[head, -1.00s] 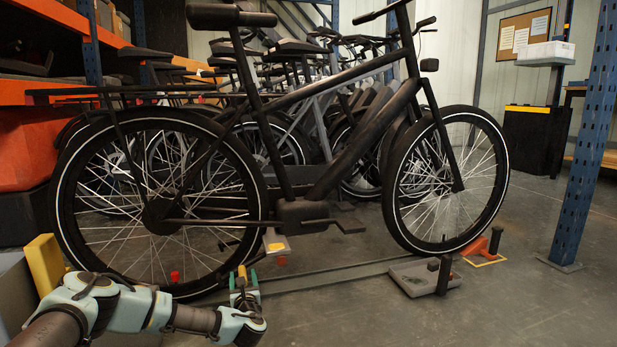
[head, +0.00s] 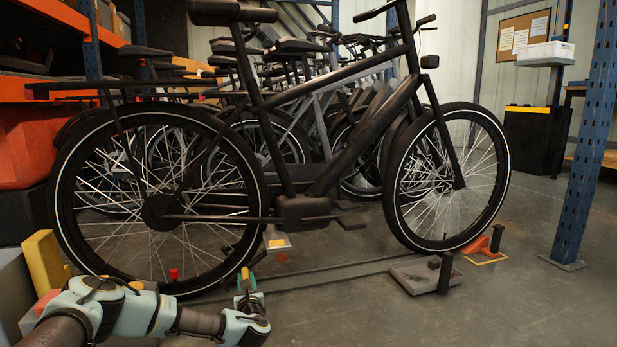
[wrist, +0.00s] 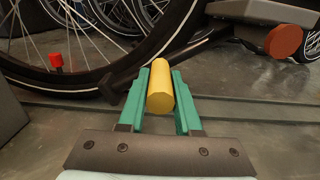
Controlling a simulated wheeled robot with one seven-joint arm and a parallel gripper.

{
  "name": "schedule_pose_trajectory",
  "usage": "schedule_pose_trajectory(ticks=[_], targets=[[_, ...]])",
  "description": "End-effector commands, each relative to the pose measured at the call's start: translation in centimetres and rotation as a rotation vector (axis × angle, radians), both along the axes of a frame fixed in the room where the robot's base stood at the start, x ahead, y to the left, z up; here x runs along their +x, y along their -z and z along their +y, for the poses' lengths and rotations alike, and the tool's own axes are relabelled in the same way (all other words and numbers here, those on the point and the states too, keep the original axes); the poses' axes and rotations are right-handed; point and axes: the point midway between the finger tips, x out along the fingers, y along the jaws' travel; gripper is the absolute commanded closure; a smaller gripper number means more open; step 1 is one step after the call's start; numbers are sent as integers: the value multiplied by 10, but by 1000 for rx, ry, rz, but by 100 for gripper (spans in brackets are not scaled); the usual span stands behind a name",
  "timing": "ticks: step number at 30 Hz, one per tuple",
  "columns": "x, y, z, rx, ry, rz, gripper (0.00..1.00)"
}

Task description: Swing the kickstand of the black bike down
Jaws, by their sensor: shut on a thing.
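The black bike (head: 330,180) stands upright, side on, across the middle of the head view. The yellow grip also shows in the head view (head: 245,273), low in front of the rear wheel (head: 62,205). My gripper (wrist: 160,92) has its green fingers on either side of the yellow grip and is shut on it. In the head view my gripper (head: 247,285) is just above the floor.
A yellow block (head: 45,268) stands at left beside my arm. Other bikes are parked close behind. A blue post (head: 588,140) stands at right. The floor at front right is clear.

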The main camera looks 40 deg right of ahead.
Motion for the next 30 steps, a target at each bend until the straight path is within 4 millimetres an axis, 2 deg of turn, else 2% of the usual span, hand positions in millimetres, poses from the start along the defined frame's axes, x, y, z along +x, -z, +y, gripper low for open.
schedule_pose_trajectory(ticks=[1,2,11,16,22,30], targets=[[-4,13,-4,1,5,4,90],[-4,14,-5,1,5,4,90],[-5,13,-6,2,5,5,90],[-8,23,-12,1,6,5,90],[-15,39,-27,1,9,4,89],[-17,39,-32,-1,10,2,90]])
